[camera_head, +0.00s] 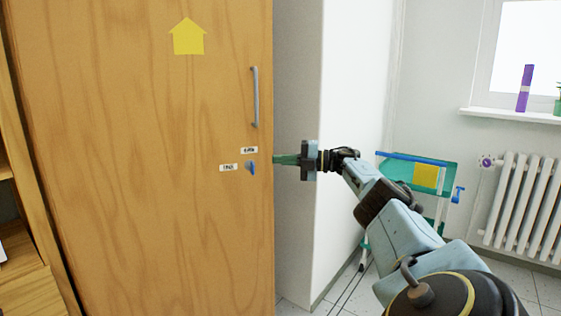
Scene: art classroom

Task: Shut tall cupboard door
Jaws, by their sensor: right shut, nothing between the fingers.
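The tall cupboard door (150,150) is a large wooden panel filling the left half of the head view. It carries a yellow house-shaped sticker, a grey vertical handle (256,97), two small labels and a blue key or latch (251,168) near its right edge. My right gripper (276,160) is shut and empty, its fingertips at the door's right edge, just right of the latch. I cannot tell whether the fingertips touch the door. My left gripper is not in view.
A wooden shelf unit (30,285) stands at the far left. A white wall pillar (345,90) rises behind my right arm. Further right are a teal trolley or chair (445,180), a radiator (525,205) and a window sill (515,117) with a purple object (525,88).

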